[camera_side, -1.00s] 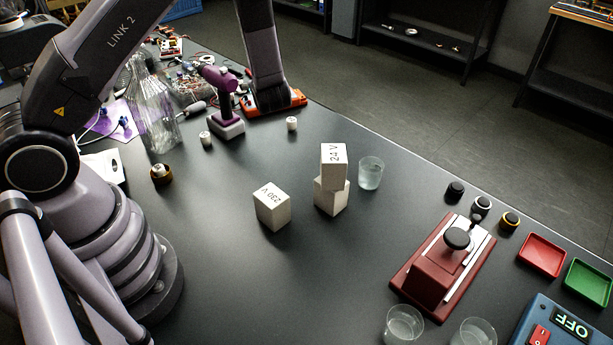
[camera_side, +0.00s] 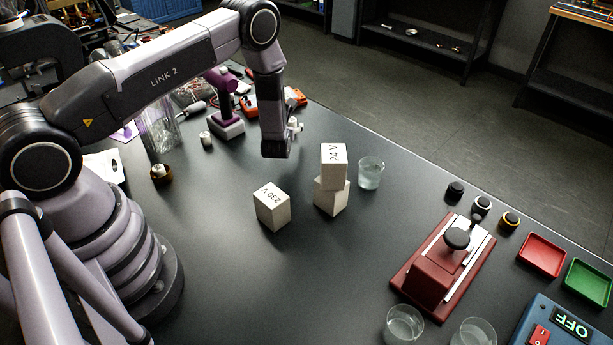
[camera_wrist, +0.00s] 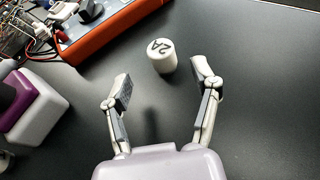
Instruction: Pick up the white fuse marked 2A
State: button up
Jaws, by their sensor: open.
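The white fuse (camera_wrist: 162,57) marked 2A stands on the black table in the wrist view, a little beyond the line between my fingertips. My gripper (camera_wrist: 160,85) is open and empty, with one finger to the left of the fuse and one to the right. In the side view my gripper (camera_side: 293,130) hangs over the table behind the white blocks, and the fuse cannot be made out there. Another small white cylinder (camera_side: 206,138) stands further left; its marking is too small to read.
A 24 V block (camera_side: 333,153) sits on another white block, with a 230 V block (camera_side: 271,207) to its left and a glass (camera_side: 370,173) to its right. A purple tool on a white base (camera_wrist: 35,108) and an orange-edged meter (camera_wrist: 105,25) lie left of the fuse.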

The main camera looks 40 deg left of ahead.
aim_at(291, 123)
jog(key=x, duration=0.5)
jog(key=shift+w+r, duration=0.1)
jog(key=shift+w, duration=0.05)
grip_shut()
